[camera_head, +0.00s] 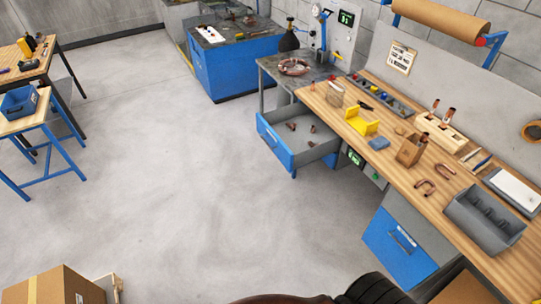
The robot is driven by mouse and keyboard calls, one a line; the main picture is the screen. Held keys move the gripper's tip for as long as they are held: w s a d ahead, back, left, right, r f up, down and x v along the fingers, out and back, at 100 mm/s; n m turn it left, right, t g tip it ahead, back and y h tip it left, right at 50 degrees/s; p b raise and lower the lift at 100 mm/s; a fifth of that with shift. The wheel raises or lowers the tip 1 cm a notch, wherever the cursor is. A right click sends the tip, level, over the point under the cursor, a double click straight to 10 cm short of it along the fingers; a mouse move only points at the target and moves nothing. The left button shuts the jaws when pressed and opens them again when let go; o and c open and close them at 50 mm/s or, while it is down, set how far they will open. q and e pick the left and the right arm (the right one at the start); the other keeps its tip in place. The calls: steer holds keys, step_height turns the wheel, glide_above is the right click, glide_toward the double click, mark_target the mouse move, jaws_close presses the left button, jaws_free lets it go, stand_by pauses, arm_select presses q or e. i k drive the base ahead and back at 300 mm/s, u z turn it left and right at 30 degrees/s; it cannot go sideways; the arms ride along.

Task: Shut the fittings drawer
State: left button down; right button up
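The fittings drawer (318,151) stands pulled out from under the workbench. It has a blue front (274,142) with a handle, and a grey tray inside. A few small copper fittings (291,126) lie loose on the tray's floor. The drawer's back end is hidden under the wooden bench top. Neither of my grippers shows in this view, so nothing of mine is seen touching the drawer.
The wooden workbench (398,160) carries copper bends, a yellow block (361,122), holders and a grey bin (483,221). A second blue front (398,248) is lower right. Open grey floor (190,190) lies before the drawer. A cardboard box (55,287) stands lower left.

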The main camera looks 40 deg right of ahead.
mark_target(292, 148)
steer(key=z, duration=0.3)
steer(key=i, duration=0.7)
steer(key=z, duration=1.15)
steer(key=i, duration=0.55)
steer(key=z, duration=0.6)
